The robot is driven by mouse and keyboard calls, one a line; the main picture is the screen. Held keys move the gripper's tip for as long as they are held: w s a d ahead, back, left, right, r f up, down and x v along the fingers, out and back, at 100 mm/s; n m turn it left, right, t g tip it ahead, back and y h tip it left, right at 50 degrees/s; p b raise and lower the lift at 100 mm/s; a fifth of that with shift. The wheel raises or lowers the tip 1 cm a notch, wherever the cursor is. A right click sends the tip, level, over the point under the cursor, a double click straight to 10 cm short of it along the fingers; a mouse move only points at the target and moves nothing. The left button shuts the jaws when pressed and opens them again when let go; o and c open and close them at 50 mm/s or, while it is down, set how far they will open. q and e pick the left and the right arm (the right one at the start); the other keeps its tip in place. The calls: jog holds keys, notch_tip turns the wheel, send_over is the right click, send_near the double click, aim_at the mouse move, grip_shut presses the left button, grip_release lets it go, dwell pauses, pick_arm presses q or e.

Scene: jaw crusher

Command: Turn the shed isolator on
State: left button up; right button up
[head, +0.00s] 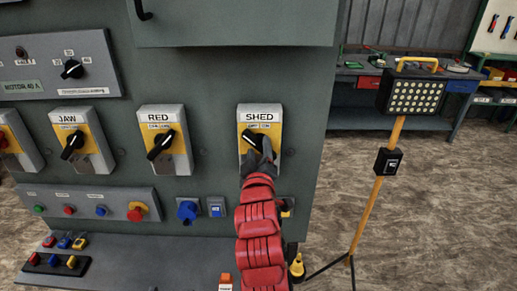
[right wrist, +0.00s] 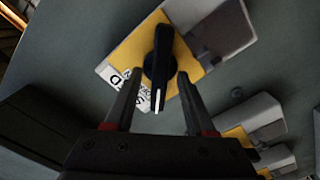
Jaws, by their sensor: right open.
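The shed isolator (head: 245,115) is a grey box with a yellow plate, a SHED label and a black rotary handle, at the right of the green cabinet's front. My right gripper (head: 262,150) is in front of it and covers part of the handle. In the right wrist view, the black handle (right wrist: 160,60) crosses the yellow plate (right wrist: 125,50), its white-marked end on the label side. My right gripper (right wrist: 160,75) is open, with one finger on each side of the handle in the picture; contact cannot be told. My left gripper is out of view.
Similar isolators marked RED (head: 177,112) and JAW (head: 68,112) stand to the left on the cabinet. Below is a strip of coloured buttons (head: 85,198) and a blue socket (head: 187,210). A work lamp on a yellow stand (head: 378,190) is to the right, with open floor around it.

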jog(key=shift+w, duration=0.8)
grip_shut()
